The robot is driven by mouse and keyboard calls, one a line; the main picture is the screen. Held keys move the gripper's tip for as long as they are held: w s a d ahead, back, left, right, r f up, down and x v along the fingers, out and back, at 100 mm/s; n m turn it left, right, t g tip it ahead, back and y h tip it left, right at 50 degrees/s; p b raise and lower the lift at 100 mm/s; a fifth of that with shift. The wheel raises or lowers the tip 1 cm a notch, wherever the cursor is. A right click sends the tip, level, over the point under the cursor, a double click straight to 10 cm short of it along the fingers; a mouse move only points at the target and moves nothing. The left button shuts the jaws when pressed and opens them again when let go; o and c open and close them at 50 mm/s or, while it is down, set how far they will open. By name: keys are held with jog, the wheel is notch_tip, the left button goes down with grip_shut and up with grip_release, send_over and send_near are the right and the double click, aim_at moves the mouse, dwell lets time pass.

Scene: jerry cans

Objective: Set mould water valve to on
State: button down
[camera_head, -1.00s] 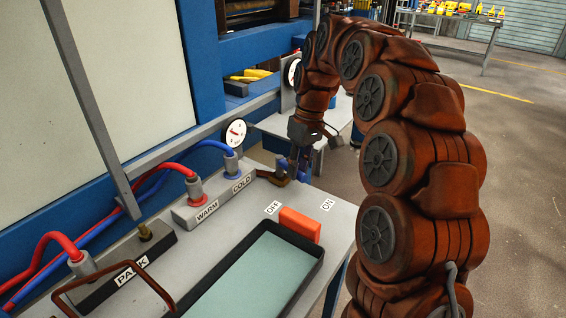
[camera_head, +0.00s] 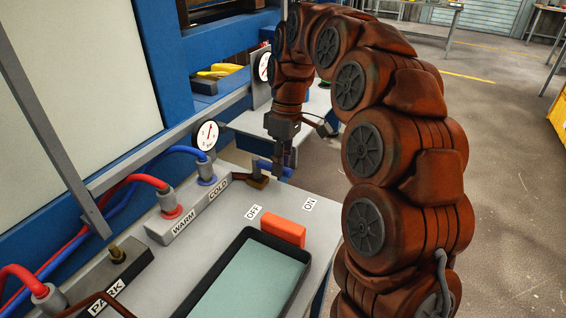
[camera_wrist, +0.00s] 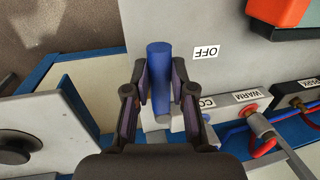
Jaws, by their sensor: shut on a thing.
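The blue valve handle (camera_head: 268,165) sits by a brass fitting (camera_head: 252,181) at the far end of the block marked WARM and COLD. In the wrist view the blue handle (camera_wrist: 160,72) stands upright between the fingers, with its tip past them. My gripper (camera_head: 284,166) is shut on it; it also shows in the wrist view (camera_wrist: 159,82). The OFF label (camera_wrist: 206,51) lies just right of the handle there. In the head view the OFF label (camera_head: 254,212) and ON label (camera_head: 309,203) lie on the bench, nearer the camera than the handle.
An orange-red block (camera_head: 284,232) stands beside a dark tray (camera_head: 248,233) on the bench. Red hoses (camera_head: 139,181) and blue hoses (camera_head: 178,151) run to the block. A gauge (camera_head: 206,136) stands behind. Open floor lies to the right.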

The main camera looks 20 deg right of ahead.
jog(key=c, duration=1)
grip_release()
jog(key=shift+r, duration=0.1)
jog(key=shift+w+d+r, duration=0.2)
jog(key=shift+r, duration=1)
jog(key=shift+w+d+r, duration=0.15)
jog(key=shift+r, duration=1.05)
jog(key=shift+w+d+r, duration=0.2)
jog(key=shift+r, duration=1)
